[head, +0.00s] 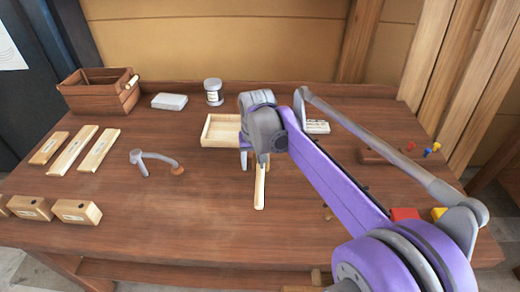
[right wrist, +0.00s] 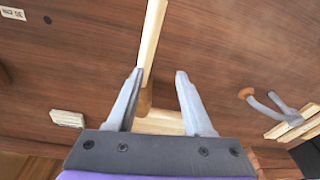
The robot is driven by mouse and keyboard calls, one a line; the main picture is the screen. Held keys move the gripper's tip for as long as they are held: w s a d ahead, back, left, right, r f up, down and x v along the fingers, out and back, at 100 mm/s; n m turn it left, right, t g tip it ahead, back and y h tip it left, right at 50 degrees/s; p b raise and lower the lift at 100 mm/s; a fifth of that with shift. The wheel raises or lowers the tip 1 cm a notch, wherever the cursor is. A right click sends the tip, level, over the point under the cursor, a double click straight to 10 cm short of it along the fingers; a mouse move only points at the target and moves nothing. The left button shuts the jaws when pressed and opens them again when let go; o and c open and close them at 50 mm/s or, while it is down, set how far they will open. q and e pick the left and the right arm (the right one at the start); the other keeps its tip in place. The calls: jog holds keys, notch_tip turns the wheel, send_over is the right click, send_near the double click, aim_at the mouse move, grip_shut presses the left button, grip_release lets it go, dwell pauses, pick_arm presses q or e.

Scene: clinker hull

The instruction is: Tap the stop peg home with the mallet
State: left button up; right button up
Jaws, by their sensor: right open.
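My right gripper (head: 255,160) is over the middle of the bench, pointing down. In the right wrist view the gripper (right wrist: 160,73) is open. A pale wooden stick (head: 259,190) lies under it, probably the mallet's handle. In the right wrist view the stick (right wrist: 153,35) runs between the fingertips, close to the left one, with a browner part (right wrist: 145,98) between the fingers. I cannot make out a mallet head. A small brown piece (head: 328,212) beside my arm may be the stop peg; I cannot tell. My left gripper is not in view.
A pale shallow tray (head: 221,131) sits just behind the gripper. A curved grey tool (head: 155,158), wooden strips (head: 74,150) and blocks (head: 75,211) are left. A brown box (head: 97,98), white block (head: 169,101) and jar (head: 213,91) stand behind. The front middle is clear.

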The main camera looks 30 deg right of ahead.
jog(key=shift+m+g, duration=0.8)
jog(key=w+d, duration=0.1)
jog(key=w, duration=0.1)
jog(key=w+d+f, duration=0.1)
jog(key=w+d, duration=0.1)
jog(key=w+d+f, duration=0.1)
jog(key=d, duration=0.1)
jog(key=shift+w+d, duration=0.2)
jog(key=shift+w, duration=0.2)
jog(key=shift+w+d+f, duration=0.3)
jog(key=shift+w+d, duration=0.05)
jog(key=shift+f, duration=0.35)
jog(key=shift+f+b, duration=2.1)
jog(key=shift+f, duration=2.05)
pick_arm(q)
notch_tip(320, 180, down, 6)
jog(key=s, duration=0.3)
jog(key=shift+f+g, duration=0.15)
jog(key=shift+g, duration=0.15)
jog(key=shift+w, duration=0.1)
pick_arm(e)
jog(key=shift+c, duration=0.3)
grip_shut()
jog(key=shift+r, duration=0.15)
